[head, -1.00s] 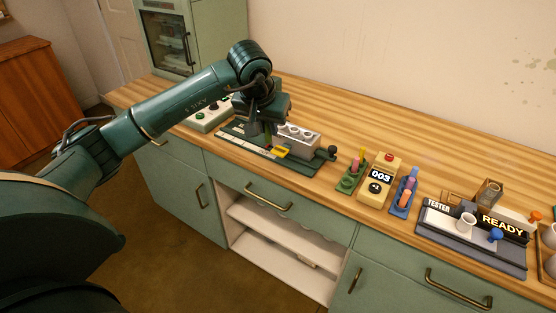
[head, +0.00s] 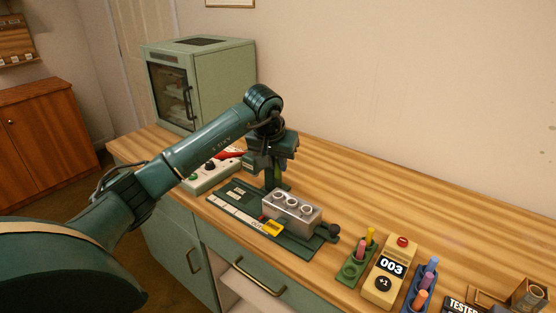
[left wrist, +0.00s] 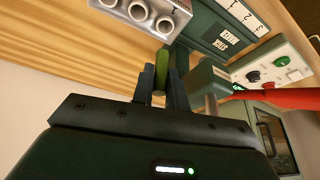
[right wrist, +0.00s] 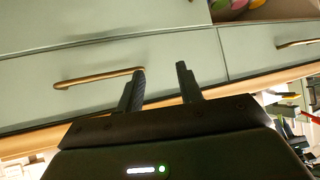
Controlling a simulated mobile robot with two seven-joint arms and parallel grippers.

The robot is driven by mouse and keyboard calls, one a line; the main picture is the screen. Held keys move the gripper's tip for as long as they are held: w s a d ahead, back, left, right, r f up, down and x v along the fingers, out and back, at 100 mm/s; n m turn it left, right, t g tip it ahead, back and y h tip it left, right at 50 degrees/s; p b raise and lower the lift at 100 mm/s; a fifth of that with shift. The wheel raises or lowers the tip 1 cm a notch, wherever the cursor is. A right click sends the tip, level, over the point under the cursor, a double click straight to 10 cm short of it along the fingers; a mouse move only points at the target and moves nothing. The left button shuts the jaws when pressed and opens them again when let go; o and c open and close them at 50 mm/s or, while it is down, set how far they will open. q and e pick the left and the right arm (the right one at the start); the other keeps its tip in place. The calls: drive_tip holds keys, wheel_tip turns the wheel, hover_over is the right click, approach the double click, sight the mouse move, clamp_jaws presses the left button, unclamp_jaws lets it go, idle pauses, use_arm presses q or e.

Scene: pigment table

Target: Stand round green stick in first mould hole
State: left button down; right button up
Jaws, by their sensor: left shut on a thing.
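A grey metal mould block (head: 291,212) with three round holes sits on a dark green base plate (head: 300,247); it also shows at the top of the left wrist view (left wrist: 120,16). My left gripper (head: 274,183) is just behind the mould's left end. In the left wrist view, its fingers (left wrist: 161,85) are shut on the round green stick (left wrist: 161,66). The stick is beside the mould, apart from the holes; its far end is near the plate's edge. My right gripper (right wrist: 161,78) is open and empty, facing the cabinet front.
A control box with buttons (head: 212,174) stands left of the plate. A yellow counter reading 003 (head: 389,270) stands right, between a green stick rack (head: 352,268) and a blue one (head: 417,293). A green cabinet (head: 222,85) stands behind left. The counter's back is clear.

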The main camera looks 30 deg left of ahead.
sight(276, 172)
use_arm(q)
wheel_tip(276, 172, down, 3)
drive_tip(key=shift+r+b, duration=0.2)
drive_tip(key=shift+b, duration=0.6)
drive_tip(key=shift+f+b, duration=0.5)
drive_tip(key=shift+f, duration=0.45)
drive_tip(key=shift+w+f+b, duration=0.1)
drive_tip(key=shift+f+b, duration=1.2)
drive_tip(key=shift+f, duration=0.55)
use_arm(e)
drive_tip(key=shift+w+a+f+n+t+y, duration=0.2)
drive_tip(key=shift+w+a+t+y, duration=0.1)
drive_tip(key=shift+a, duration=0.25)
drive_tip(key=shift+w+a+f+n+t+y, duration=0.1)
drive_tip(key=shift+w+a+n+t+y, duration=0.15)
drive_tip(key=shift+a, duration=0.3)
drive_tip(key=shift+w+r, duration=0.1)
drive_tip(key=shift+r, duration=0.1)
use_arm(q)
drive_tip(key=c, duration=1.3)
unclamp_jaws()
use_arm(e)
drive_tip(key=shift+f, duration=0.2)
